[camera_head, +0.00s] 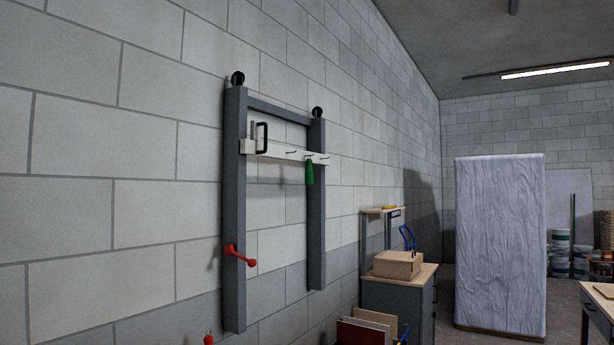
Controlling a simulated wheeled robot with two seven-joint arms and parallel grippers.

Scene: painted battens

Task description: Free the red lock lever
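The red lock lever (240,256) sits low on the left post (235,200) of a grey frame on the wall. It has a red collar at the post and an arm with a knob pointing right and slightly down. Nothing is seen touching it. A white batten (284,153) spans the two posts higher up, with a black handle (262,138) at its left end. A green item (309,172) hangs from the batten near its right end. Neither of my grippers shows in the view.
A grey cabinet (385,298) with a cardboard box (398,264) on top stands right of the frame. Boards (365,333) lean at the bottom. A small red object (208,340) shows at the lower edge. A wrapped block (500,245) stands farther right. The wall left of the frame is clear.

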